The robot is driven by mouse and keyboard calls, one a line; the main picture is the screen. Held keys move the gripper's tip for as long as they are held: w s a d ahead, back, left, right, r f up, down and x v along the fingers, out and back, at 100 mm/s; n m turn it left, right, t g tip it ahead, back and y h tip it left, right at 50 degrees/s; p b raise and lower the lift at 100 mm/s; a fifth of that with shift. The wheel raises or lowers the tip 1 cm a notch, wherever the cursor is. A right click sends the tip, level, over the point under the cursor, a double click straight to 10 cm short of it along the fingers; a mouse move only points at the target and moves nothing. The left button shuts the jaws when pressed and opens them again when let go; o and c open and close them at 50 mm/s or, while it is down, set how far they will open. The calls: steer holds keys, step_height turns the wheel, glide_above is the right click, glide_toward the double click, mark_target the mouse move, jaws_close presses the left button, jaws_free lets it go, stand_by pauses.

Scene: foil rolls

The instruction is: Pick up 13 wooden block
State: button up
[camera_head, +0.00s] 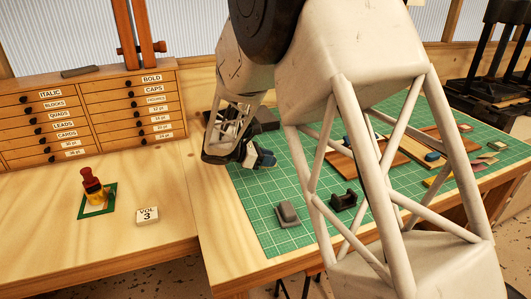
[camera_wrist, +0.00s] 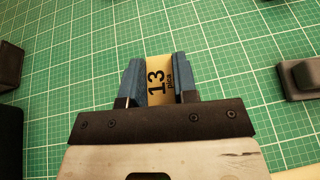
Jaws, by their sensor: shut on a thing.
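In the head view my gripper (camera_head: 262,158) is over the left part of the mat (camera_head: 262,210), and the block is hidden there by my gripper.
A grey object (camera_head: 289,214) and a black holder (camera_head: 346,200) stand on the mat nearby. Brown boards (camera_head: 385,150) lie farther right. On the left are a drawer cabinet (camera_head: 85,115), a red-handled stamp (camera_head: 93,185) and a "VOL 3" block (camera_head: 147,216).

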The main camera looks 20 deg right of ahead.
steer(key=shift+s+a+r, duration=0.1)
steer(key=shift+s+a, duration=0.1)
steer(key=shift+s, duration=0.7)
steer(key=shift+s+a+r, duration=0.1)
steer(key=shift+s+a, duration=0.05)
steer(key=shift+s, duration=0.7)
